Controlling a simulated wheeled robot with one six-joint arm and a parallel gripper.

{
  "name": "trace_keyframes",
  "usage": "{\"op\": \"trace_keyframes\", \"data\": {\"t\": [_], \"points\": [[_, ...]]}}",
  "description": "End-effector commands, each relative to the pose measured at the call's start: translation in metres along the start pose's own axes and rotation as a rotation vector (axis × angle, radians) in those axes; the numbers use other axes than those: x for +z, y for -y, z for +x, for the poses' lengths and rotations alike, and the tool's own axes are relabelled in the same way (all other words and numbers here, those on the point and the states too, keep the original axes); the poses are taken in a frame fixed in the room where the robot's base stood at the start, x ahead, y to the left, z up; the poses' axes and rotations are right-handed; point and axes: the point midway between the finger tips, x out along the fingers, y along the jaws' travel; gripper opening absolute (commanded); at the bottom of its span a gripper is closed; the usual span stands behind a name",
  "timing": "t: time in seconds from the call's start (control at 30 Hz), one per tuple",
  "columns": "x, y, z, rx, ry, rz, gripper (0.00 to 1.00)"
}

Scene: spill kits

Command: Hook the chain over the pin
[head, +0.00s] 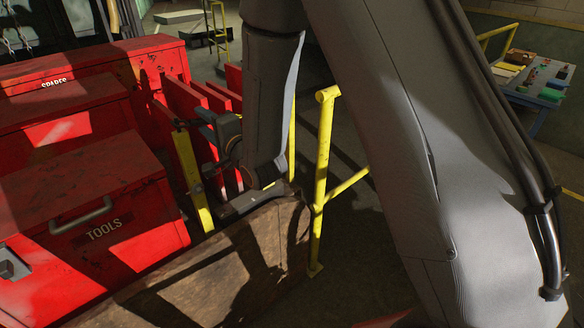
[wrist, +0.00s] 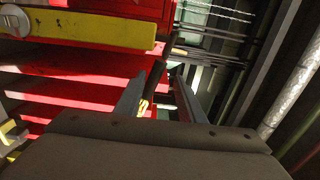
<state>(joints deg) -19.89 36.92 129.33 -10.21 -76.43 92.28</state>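In the wrist view my gripper (wrist: 163,82) shows two grey fingers with a clear gap between them. Nothing is visibly clamped; a dark, partly yellow piece shows in the gap, seemingly beyond the fingers. In the head view the gripper (head: 208,122) is beside a yellow upright bar and red panels, its fingertips hard to make out. Chain (head: 24,38) hangs at the far upper left of the head view, apart from the gripper. A chain-like strand (wrist: 225,12) also crosses the upper right of the wrist view. I cannot identify the pin for certain.
Red chests marked TOOLS (head: 105,228) and SPARES (head: 60,78) stand at left. A worn brown board (head: 240,258) lies below my gripper. A yellow rail (head: 323,150) stands close to its right. A table (head: 540,85) with small items is at the far right.

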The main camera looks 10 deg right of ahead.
Motion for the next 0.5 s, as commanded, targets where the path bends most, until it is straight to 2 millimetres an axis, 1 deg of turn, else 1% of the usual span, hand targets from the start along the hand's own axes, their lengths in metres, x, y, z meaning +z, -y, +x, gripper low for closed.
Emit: {"op": "trace_keyframes", "data": {"t": [0.5], "points": [[0.0,0.0,-0.038,0.001,0.0,0.0,0.35]]}}
